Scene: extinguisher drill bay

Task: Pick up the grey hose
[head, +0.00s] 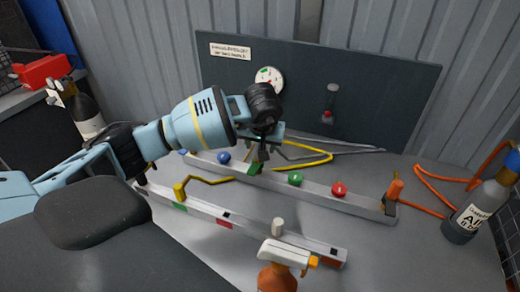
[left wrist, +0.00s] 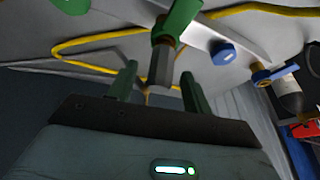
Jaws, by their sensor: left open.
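The grey hose (head: 345,152) lies as a thin loop on the bench, near the foot of the dark back panel. My left gripper (head: 262,153) is open and points down over the rear rail, left of the visible grey loop. In the left wrist view its two fingers (left wrist: 159,88) stand apart, with a grey six-sided fitting (left wrist: 161,66) below a brass and green part showing between them. I cannot tell whether the fingers touch it, or whether it belongs to the grey hose. The gripper hides part of the hoses. My right gripper is not in view.
A yellow hose (head: 210,180) runs beside the grey one. The rear rail (head: 340,200) carries blue, green and red knobs. A front rail (head: 240,226), a spray bottle (head: 278,272), an orange hose (head: 440,202) and a labelled bottle (head: 466,222) stand nearby.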

